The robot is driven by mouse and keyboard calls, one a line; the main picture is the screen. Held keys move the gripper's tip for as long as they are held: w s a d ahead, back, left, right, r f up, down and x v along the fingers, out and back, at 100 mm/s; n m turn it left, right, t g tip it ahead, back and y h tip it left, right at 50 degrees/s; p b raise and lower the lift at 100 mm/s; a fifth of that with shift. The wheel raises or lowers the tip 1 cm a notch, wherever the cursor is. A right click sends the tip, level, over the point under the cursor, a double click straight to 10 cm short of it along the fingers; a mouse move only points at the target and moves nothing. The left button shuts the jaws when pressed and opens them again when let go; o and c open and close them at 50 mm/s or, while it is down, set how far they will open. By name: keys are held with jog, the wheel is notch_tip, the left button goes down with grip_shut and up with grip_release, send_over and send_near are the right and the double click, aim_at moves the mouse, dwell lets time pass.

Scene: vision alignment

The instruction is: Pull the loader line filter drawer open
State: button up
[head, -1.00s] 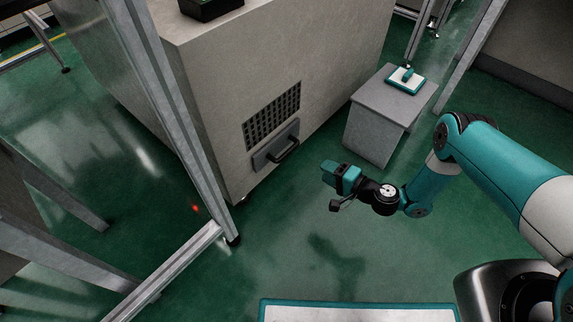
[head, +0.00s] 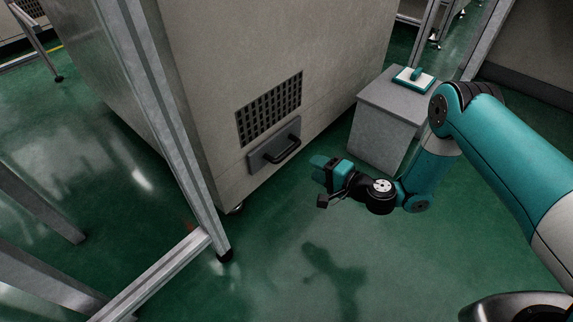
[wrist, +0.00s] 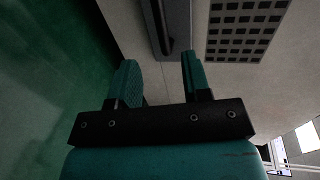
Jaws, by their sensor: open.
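The filter drawer (head: 260,158) is a grey panel low on the beige machine, below a dark vent grille, and it looks flush with the machine's face. Its black bar handle (head: 284,150) stands out from the panel. My gripper (head: 319,166) is to the right of the handle and apart from it, open and empty. In the wrist view, my gripper's two teal fingers (wrist: 160,80) are spread, with the drawer panel (wrist: 179,28) and the dark handle (wrist: 160,25) beyond the fingertips, near the top edge.
The vent grille (head: 268,108) sits above the drawer. A metal frame post (head: 187,140) stands left of the machine (head: 215,60). A grey box stand (head: 385,135) with a teal and white item (head: 414,79) stands behind my arm. Green floor in front is clear.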

aim_at(288, 155)
jog(key=b+x, duration=0.5)
jog(key=x, duration=0.7)
jog(key=shift+r+b, duration=0.1)
jog(key=shift+b, duration=0.25)
jog(key=shift+s, duration=0.1)
grip_shut()
